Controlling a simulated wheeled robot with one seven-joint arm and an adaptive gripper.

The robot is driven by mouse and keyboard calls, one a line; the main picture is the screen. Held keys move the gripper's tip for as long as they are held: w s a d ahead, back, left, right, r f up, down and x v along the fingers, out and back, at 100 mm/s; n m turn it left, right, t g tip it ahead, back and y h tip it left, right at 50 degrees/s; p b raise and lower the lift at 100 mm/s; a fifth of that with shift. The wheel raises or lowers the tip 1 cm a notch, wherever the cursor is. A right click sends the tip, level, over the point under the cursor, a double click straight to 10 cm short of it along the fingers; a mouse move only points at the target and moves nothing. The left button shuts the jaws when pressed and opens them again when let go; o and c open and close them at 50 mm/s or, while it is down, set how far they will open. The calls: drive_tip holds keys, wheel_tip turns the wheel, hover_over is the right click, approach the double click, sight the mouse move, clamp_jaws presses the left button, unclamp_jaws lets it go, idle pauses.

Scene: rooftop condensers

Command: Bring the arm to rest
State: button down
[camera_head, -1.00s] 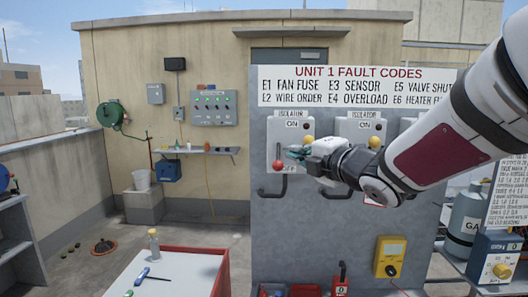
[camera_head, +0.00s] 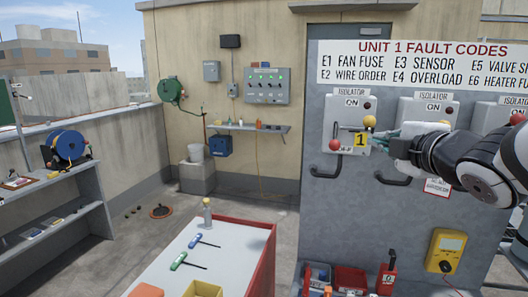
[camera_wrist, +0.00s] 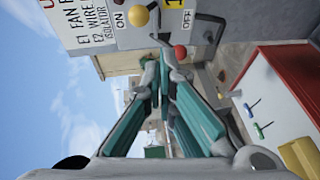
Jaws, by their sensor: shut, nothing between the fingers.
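My gripper (camera_head: 380,138) is shut and empty. In the head view it points left, in front of the first grey isolator box (camera_head: 346,108) on the panel; I cannot tell whether it touches the box. That box has a red knob (camera_head: 335,145), a yellow knob (camera_head: 369,121) and a yellow tag marked 1 (camera_head: 360,140). My arm comes in from the right edge. In the wrist view the teal fingers (camera_wrist: 158,65) come together, with the red knob (camera_wrist: 181,51) and yellow knob (camera_wrist: 139,16) beyond them.
A red-sided cart (camera_head: 232,262) with a white top holds screwdrivers and a bottle (camera_head: 207,211). A grey shelf (camera_head: 62,183) with a blue reel stands left. A yellow meter (camera_head: 445,249) hangs on the panel's lower right. Floor between shelf and cart looks largely clear.

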drive_tip(key=s+a+f+m+g, duration=0.3)
drive_tip(key=s+f+m+g, duration=0.2)
drive_tip(key=s+m, duration=0.4)
drive_tip(key=s+a+f+m+g, duration=0.4)
drive_tip(key=s+f+m, duration=0.3)
drive_tip(key=s, duration=0.8)
drive_tip(key=shift+s+f+m+g+h, duration=0.15)
drive_tip(key=shift+f+m+g+h, duration=0.2)
drive_tip(key=shift+m+g, duration=0.55)
drive_tip(key=shift+a+r, duration=0.1)
